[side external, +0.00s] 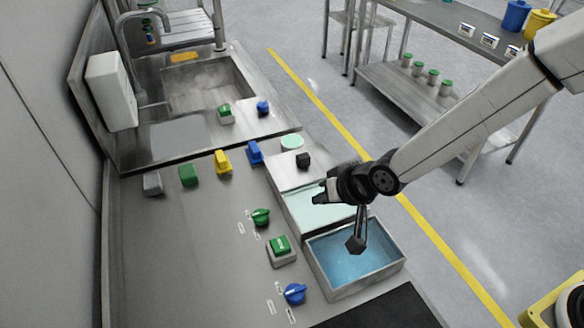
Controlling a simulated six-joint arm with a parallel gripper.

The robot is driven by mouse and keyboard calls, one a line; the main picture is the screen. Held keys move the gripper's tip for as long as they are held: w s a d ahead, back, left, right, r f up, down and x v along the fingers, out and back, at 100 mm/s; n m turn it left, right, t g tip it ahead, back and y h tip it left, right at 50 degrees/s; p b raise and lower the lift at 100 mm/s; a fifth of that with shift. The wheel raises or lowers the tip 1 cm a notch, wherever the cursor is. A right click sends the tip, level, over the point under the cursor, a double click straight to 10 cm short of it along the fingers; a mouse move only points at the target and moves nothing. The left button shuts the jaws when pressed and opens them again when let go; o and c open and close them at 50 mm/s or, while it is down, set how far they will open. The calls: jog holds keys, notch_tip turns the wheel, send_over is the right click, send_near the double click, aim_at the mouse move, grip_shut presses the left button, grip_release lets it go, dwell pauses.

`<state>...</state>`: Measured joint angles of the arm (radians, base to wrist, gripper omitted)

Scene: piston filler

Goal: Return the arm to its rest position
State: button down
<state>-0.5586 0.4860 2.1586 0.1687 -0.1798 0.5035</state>
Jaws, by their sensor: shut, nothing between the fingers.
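My arm reaches in from the upper right of the side external view.
A green button (281,246), blue knob (294,293) and green knob (260,217) stand left of the trays. Several coloured blocks line the counter near the sink (208,84). A metal shelf table (410,90) stands at the back right. Open floor lies between.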

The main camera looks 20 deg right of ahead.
jog(key=s+d+r+g+h, duration=0.1)
jog(key=s+d, duration=0.3)
jog(key=d, duration=0.4)
jog(key=s+d+r+n+g+h, duration=0.1)
jog(key=s+d, duration=0.3)
jog(key=d, duration=0.4)
jog(key=s+d+r+g+h, duration=0.1)
jog(key=s+d, duration=0.3)
jog(key=d, duration=0.4)
jog(key=shift+s+d+r+g+h, duration=0.15)
jog(key=shift+d+g+h, duration=0.25)
jog(key=shift+g, duration=0.2)
jog(key=shift+a, duration=0.1)
